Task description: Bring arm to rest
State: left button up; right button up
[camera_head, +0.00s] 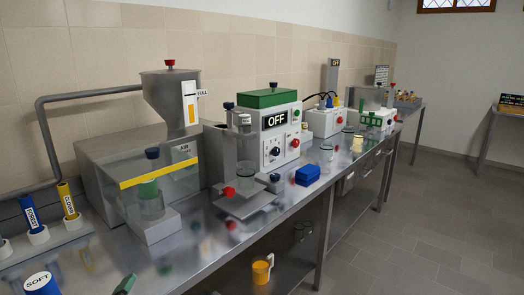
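Neither of my grippers nor my arms can be made out in the head view. The task names no object besides the arm. The long steel bench (215,262) runs from the lower left toward the back right. A small dark green piece (125,285) shows at the bottom edge, cut off by the frame; I cannot tell what it is.
A hopper machine (172,100) with a yellow-edged clear guard stands left. A green-topped box marked OFF (276,121) stands mid-bench. A blue block (308,174) lies near the front edge. Floor (430,220) at right is clear.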

pick_arm(q)
jog(key=s+d+f+n+g, duration=0.2)
jog(key=s+f+n+g, duration=0.3)
jog(key=s+f+g, duration=0.5)
jog(key=s+d+f+n+g, duration=0.2)
jog(key=s+f+n+g, duration=0.2)
jog(key=s+f, duration=0.7)
jog(key=s+f+g+p, duration=0.1)
jog(key=s+f+p, duration=0.2)
jog(key=f, duration=1.6)
jog(key=s+a+f+g+p, duration=0.1)
jog(key=s+a+f+p, duration=0.1)
jog(key=s+f, duration=1.2)
jog(key=s+a, duration=0.1)
jog(key=s, duration=0.1)
jog(key=shift+s+a+f+m+g, duration=0.15)
jog(key=shift+s+f+m+g, duration=0.15)
jog(key=shift+s+f, duration=0.1)
